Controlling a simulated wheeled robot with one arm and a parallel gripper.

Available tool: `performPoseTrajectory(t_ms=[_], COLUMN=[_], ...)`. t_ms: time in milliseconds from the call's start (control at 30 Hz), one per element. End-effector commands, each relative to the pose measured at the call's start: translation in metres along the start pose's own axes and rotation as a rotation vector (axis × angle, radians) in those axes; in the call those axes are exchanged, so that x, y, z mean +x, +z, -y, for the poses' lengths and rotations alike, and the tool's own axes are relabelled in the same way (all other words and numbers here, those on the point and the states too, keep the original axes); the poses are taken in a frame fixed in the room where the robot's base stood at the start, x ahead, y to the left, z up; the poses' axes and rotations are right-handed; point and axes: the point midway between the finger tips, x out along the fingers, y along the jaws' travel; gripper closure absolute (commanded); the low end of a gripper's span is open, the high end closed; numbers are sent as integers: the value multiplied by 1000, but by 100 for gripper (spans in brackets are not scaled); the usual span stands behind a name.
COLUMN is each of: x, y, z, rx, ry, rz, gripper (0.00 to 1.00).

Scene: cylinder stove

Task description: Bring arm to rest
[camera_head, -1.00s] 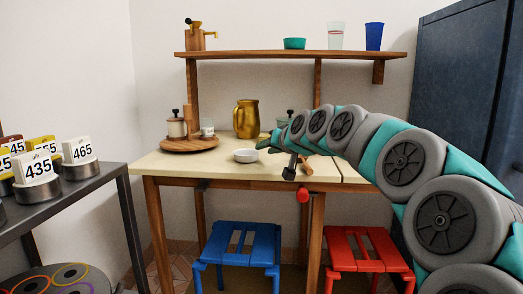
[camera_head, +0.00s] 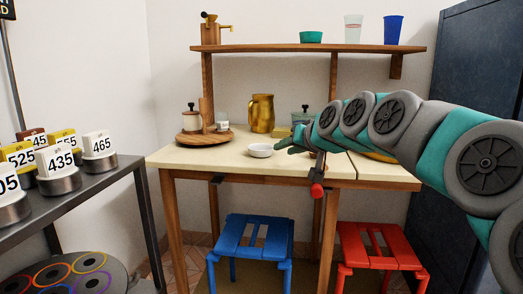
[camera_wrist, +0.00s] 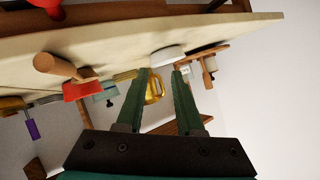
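My gripper (camera_head: 284,143) is at the end of my grey and teal arm, which reaches in from the right in the head view. It appears over or in front of the cream table top (camera_head: 215,155), close to the white bowl (camera_head: 260,150). In the wrist view the two green fingers of my gripper (camera_wrist: 161,72) stand apart with nothing between their tips. The white bowl (camera_wrist: 167,56) and a gold pitcher (camera_wrist: 154,91) show beyond the fingers. My arm is stretched out, not folded.
The gold pitcher (camera_head: 262,114) and a round wooden board (camera_head: 206,138) are on the table. A shelf (camera_head: 270,48) hangs above. Blue (camera_head: 251,240) and red (camera_head: 372,250) stools stand below. A dark rack (camera_head: 115,172) holds numbered weights at left; a dark blue cabinet (camera_head: 465,70) is at right.

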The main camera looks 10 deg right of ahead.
Motion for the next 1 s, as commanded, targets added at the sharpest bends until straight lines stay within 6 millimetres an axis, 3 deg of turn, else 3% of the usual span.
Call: performPoseTrajectory(t_ms=[67, 267, 400, 600, 800, 867, 1000], x=[-10, -53, -103, -193, -265, -277, -277], y=[26, 148, 231, 329, 384, 393, 393], z=[18, 43, 37, 12, -8, -11, -11], rx=[-30, -111, -147, -147, -115, -106, -106], ry=[3, 55, 131, 268, 374, 392, 392], rz=[83, 418, 653, 957, 1156, 1187, 1187], gripper=[64, 64, 64, 64, 64, 64, 64])
